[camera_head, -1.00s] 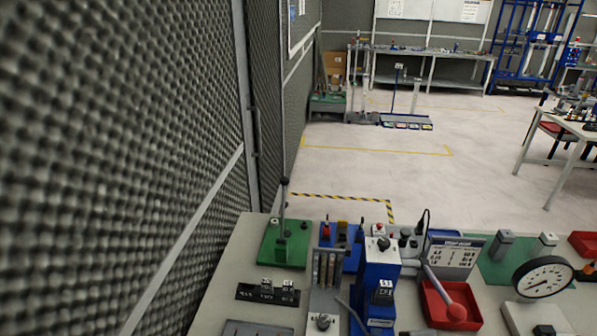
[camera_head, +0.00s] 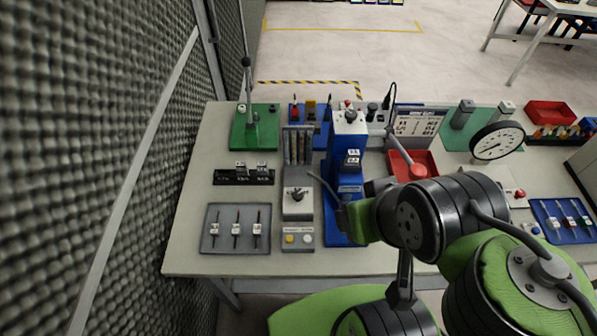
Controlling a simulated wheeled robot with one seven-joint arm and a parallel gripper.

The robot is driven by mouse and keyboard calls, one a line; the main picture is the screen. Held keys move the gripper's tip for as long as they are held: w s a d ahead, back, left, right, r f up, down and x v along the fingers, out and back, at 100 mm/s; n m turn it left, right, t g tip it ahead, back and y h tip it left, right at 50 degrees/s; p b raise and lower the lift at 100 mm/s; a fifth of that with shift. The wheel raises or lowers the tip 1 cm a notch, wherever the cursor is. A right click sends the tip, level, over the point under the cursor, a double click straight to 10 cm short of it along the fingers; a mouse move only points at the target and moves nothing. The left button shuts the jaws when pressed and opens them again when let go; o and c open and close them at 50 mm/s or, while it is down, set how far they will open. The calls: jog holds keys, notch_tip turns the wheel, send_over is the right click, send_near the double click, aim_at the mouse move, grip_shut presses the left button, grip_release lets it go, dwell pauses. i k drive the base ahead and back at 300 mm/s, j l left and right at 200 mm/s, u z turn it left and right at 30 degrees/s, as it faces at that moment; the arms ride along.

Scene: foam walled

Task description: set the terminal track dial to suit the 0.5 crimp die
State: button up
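A dark knob (camera_head: 297,194), apparently the terminal track dial, sits on a pale block in front of the grey track unit (camera_head: 298,146), which has several upright channels. Its setting is too small to read. The blue press (camera_head: 346,130) stands just right of it, with a dark die block (camera_head: 352,159) bearing a white label on its front; the number is not legible. A black rack (camera_head: 230,178) to the left holds two more labelled dies. My arm covers the area right of the press's base. I cannot make out my gripper's fingers.
A grey tray (camera_head: 212,243) holds several labelled pieces. A box with yellow and white buttons (camera_head: 298,239) is at the front. A green lever tool (camera_head: 256,132) is behind. A dark foam wall is left.

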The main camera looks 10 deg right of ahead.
aim_at(297, 195)
jog(key=j+u, duration=0.2)
jog(key=u, duration=0.2)
jog(key=i+j+u, duration=0.1)
jog(key=u, duration=0.3)
jog(key=i+j+u, duration=0.1)
jog(key=j+u, duration=0.3)
jog(key=l, duration=0.1)
